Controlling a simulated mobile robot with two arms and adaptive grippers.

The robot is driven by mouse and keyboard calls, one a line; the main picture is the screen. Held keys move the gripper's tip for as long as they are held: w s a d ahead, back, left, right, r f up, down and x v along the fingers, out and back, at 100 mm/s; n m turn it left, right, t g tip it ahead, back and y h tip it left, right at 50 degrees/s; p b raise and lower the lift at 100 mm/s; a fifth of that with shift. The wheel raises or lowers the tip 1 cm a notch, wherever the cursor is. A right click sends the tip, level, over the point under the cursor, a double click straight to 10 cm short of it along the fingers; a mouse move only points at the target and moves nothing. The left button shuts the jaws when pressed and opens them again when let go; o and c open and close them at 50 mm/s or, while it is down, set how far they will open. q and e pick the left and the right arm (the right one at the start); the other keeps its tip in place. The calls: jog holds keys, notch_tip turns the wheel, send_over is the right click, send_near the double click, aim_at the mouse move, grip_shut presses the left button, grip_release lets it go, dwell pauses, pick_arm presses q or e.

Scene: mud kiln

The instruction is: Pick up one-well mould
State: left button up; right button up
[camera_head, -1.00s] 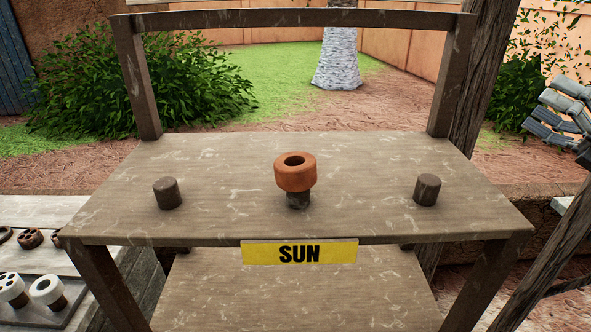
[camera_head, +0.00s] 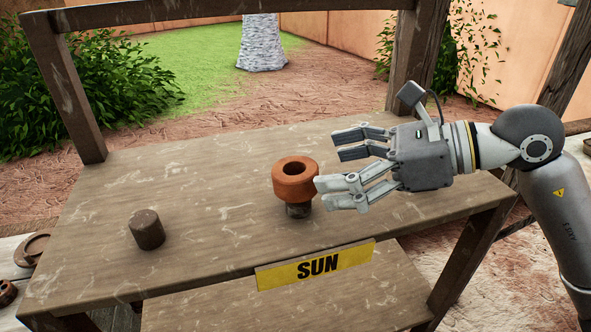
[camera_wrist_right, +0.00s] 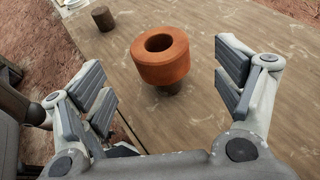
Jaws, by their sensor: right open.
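The one-well mould (camera_head: 295,180) is an orange-brown clay ring with one round hole in its top. It sits upright on a short dark peg (camera_head: 298,210) in the middle of the wooden shelf. My right gripper (camera_head: 325,168) is open and empty, just right of the mould, with its fingers pointing left at it. In the right wrist view the mould (camera_wrist_right: 160,58) lies ahead, between the two spread fingers and apart from both. My left gripper is not in view.
The wooden shelf (camera_head: 210,235) carries a yellow SUN sign (camera_head: 316,265) on its front edge. Another short peg (camera_head: 147,229) stands bare at the left. Posts rise at the shelf's back corners. Dark ring pieces (camera_head: 33,248) lie at the far left.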

aim_at(297, 174)
jog(key=shift+r+x, duration=0.2)
jog(key=shift+x, duration=0.85)
jog(key=p+x, duration=0.2)
jog(key=x, duration=0.2)
jog(key=shift+a+f+p, duration=0.1)
jog(key=shift+f+p, duration=0.2)
jog(key=shift+p, duration=0.1)
jog(key=shift+a+f, duration=0.15)
jog(key=shift+a, duration=0.15)
jog(key=c, duration=0.8)
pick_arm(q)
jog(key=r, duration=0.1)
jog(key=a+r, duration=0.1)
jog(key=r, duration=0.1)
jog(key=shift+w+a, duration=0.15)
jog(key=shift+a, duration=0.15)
pick_arm(e)
jog(key=c, duration=0.6)
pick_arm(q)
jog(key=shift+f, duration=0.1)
pick_arm(e)
jog(key=shift+o, duration=0.2)
jog(key=shift+w, duration=0.1)
